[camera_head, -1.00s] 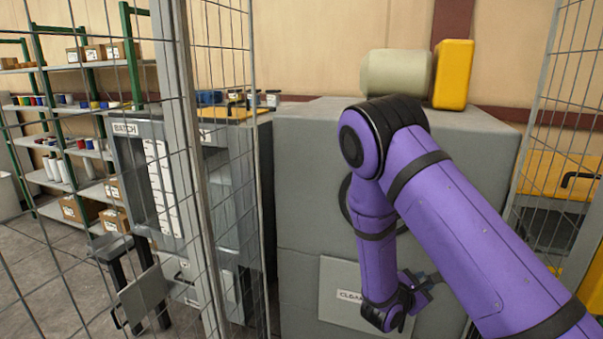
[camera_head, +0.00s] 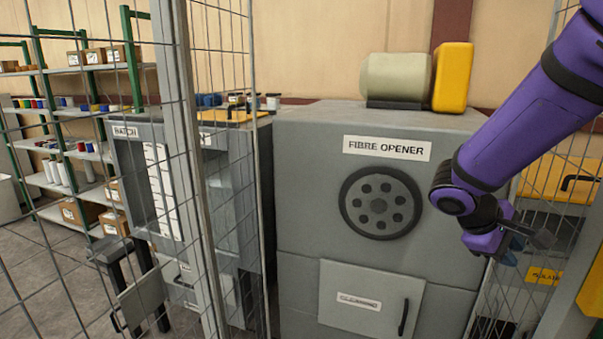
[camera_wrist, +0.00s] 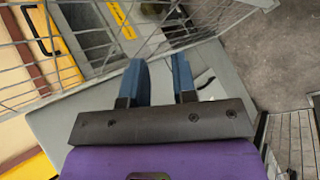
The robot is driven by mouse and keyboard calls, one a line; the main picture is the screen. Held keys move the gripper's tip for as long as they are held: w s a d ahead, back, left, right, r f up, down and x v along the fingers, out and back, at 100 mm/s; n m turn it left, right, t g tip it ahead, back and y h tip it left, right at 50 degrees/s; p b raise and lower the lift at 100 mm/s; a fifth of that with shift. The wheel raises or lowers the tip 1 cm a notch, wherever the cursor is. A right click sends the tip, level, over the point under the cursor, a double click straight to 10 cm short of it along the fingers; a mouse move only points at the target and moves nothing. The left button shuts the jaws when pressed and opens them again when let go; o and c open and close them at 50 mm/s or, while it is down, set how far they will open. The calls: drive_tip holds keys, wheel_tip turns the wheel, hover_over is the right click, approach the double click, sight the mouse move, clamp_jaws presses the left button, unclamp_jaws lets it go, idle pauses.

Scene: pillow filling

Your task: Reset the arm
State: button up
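My purple arm (camera_head: 530,105) reaches in from the upper right of the head view. My gripper (camera_head: 535,238) hangs at its end, to the right of the grey fibre opener (camera_head: 300,165) as seen in the head view. In the wrist view, the two blue fingers of my gripper (camera_wrist: 159,72) stand apart with nothing between them.
A mesh fence (camera_head: 192,150) stands at the left, with another mesh panel (camera_head: 505,300) at the right near my gripper. A yellow guarded part (camera_head: 560,180) is behind my arm.

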drive_tip(key=s+a+r+m+t+y, duration=0.3)
drive_tip(key=s+r, duration=0.3)
drive_tip(key=s, duration=0.2)
drive_tip(key=s+a+r+m+t+y, duration=0.2)
drive_tip(key=s+a+r+m+y, duration=0.1)
drive_tip(key=s+r+y, duration=0.3)
drive_tip(key=shift+s+a+r+t, duration=0.2)
drive_tip(key=shift+s+a+t, duration=0.2)
drive_tip(key=shift+s+a, duration=0.45)
drive_tip(key=shift+s, duration=0.1)
